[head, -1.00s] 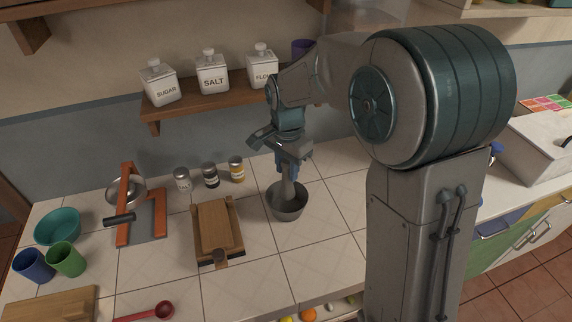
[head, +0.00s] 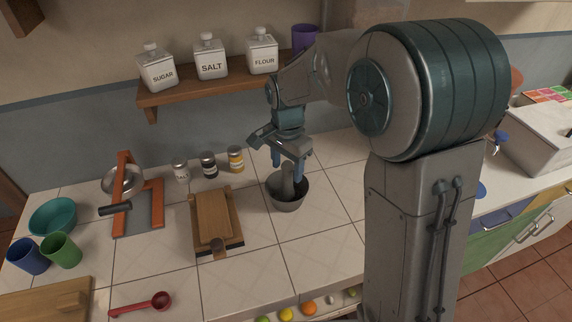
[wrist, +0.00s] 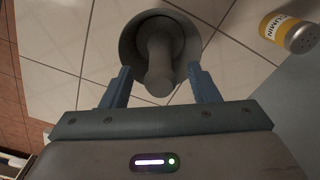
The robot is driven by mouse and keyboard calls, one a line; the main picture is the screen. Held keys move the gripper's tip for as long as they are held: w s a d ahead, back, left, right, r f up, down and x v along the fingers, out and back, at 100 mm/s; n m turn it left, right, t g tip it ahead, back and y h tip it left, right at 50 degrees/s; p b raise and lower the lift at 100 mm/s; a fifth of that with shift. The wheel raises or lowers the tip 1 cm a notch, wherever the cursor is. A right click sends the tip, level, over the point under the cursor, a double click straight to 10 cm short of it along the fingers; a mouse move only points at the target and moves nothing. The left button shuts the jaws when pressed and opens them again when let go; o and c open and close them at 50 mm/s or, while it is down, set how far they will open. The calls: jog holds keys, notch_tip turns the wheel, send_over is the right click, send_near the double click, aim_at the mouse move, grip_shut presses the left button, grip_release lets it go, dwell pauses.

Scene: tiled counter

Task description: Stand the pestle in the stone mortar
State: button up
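The grey stone mortar (head: 287,203) stands on the tiled counter right of the wooden board. The grey pestle (head: 288,180) stands in it, its lower end inside the bowl and its top rising above the rim. In the wrist view the pestle (wrist: 159,75) points toward my gripper, with the mortar rim (wrist: 127,42) around its far end. My gripper (head: 288,167) is above the mortar. In the wrist view its blue fingers (wrist: 160,85) are wide apart, with clear gaps on both sides of the pestle.
A spice jar labelled cumin (wrist: 289,32) stands near the mortar; several small jars line the wall. The wooden slicer-like board (head: 213,222) lies left of the mortar. A shelf (head: 225,83) with labelled canisters is behind my arm. Counter in front of the mortar is clear.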

notch_tip(320, 180, up, 14)
jog(key=shift+b, duration=0.3)
jog(key=shift+s+f, duration=0.1)
dwell(0.8)
jog(key=s+d+f+n+t, duration=0.1)
jog(key=s+d+f+n, duration=0.2)
jog(key=s+d, duration=0.3)
jog(key=s+d+f+n+t, duration=0.2)
jog(key=s+d+f+n, duration=0.2)
jog(key=s, duration=0.9)
jog(key=d+n, duration=0.1)
jog(key=d, duration=0.2)
jog(key=shift+d+f+n, duration=0.3)
jog(key=shift+n, duration=0.1)
